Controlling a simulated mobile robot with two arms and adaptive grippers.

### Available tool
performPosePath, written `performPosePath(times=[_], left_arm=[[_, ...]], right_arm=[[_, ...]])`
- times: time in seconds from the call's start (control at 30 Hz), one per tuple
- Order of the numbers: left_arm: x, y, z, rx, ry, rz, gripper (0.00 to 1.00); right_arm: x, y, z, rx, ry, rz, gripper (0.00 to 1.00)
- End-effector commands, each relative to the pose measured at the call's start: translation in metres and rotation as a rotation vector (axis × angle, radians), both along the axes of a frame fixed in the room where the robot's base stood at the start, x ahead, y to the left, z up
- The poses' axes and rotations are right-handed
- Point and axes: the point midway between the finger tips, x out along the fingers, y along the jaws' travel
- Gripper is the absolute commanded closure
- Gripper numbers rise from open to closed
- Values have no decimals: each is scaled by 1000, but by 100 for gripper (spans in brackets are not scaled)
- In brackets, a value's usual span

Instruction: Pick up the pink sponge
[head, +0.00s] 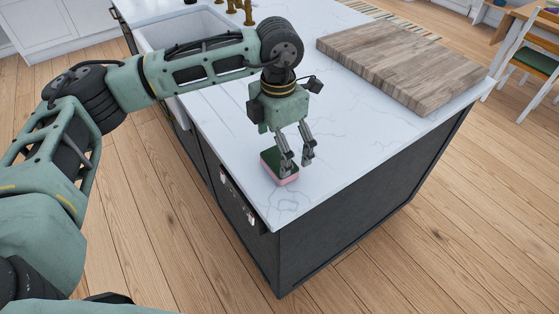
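The pink sponge (288,182) has a dark green top and lies on the white countertop near its front corner. My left gripper (297,166) points down at the sponge with its two fingers apart. One finger overlaps the sponge in the picture, and the other is at its right side. The fingers cover part of the sponge, and I cannot tell whether they touch it. My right gripper is not in view.
The marble-patterned white countertop (335,135) tops a dark island. A thick wooden board (400,62) lies at the back right. A sink (185,30) with brass fittings is at the back left. The counter around the sponge is clear. A chair (535,60) stands at far right.

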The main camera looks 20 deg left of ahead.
Motion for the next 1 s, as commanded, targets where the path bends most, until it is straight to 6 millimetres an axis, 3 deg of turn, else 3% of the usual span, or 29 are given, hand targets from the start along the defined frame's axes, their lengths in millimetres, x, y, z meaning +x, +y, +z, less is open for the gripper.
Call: performPosePath(times=[0.13,0.3,0.57,0.9,1.0], left_arm=[[-2,-1,-20,0,5,-1,4],[-1,-1,-41,-2,2,-1,4],[0,-2,-45,-4,0,-2,4],[0,-2,-45,-4,0,-2,34],[-1,-2,-45,-4,0,-2,35]], right_arm=[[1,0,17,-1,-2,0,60],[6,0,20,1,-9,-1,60],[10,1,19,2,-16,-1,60],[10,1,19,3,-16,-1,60],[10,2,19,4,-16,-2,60]])
